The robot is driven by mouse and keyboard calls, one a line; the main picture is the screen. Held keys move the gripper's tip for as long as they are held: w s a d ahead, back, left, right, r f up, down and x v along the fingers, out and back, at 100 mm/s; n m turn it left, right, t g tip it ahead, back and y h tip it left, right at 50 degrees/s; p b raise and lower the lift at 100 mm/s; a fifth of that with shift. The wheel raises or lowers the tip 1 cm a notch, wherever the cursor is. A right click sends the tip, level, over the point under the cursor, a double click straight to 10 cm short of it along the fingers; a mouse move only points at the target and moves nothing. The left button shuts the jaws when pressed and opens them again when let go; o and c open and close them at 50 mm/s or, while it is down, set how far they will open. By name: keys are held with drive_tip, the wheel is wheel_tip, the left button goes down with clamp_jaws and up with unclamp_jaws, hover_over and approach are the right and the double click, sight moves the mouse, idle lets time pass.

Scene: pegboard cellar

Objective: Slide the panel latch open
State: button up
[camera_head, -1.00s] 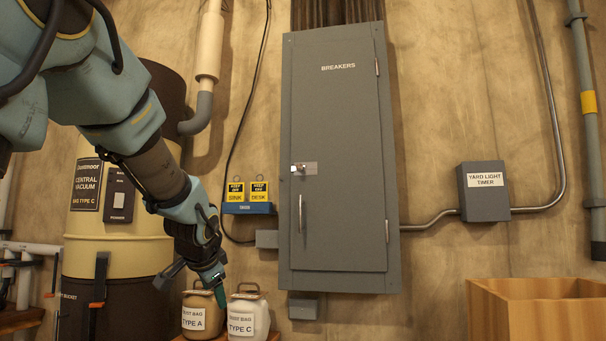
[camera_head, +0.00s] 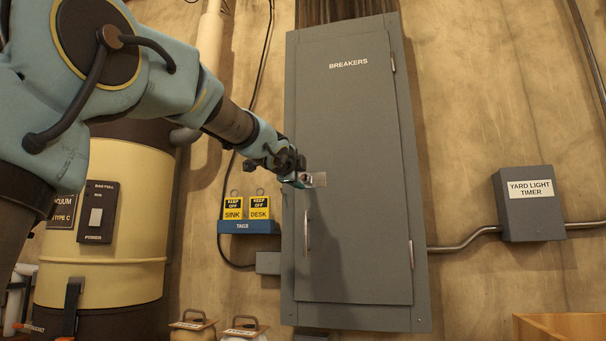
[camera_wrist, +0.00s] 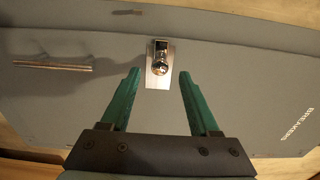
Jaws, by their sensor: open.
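The panel is a grey breaker cabinet (camera_head: 355,130) on the wall, its door closed and lettered BREAKERS. The latch (camera_wrist: 161,62) is a small metal piece with a round knob on a bright plate, ahead of my fingertips in the wrist view. In the head view its plate (camera_head: 319,179) shows just right of my gripper (camera_head: 296,180), which hides the knob. In the wrist view my gripper (camera_wrist: 160,85) has its two green fingers spread apart and empty, with the latch between and beyond them. I cannot tell whether they touch the door.
A vertical door handle (camera_head: 307,232) is below the latch. A blue tag rack (camera_head: 248,227) with yellow KEEP OFF tags hangs left of the cabinet. A timer box (camera_head: 530,204) is to the right. A vacuum drum (camera_head: 105,240) stands left.

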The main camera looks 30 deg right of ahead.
sight(304, 178)
drive_tip(key=shift+p+x, duration=0.5)
drive_tip(key=shift+x, duration=1.25)
clamp_jaws()
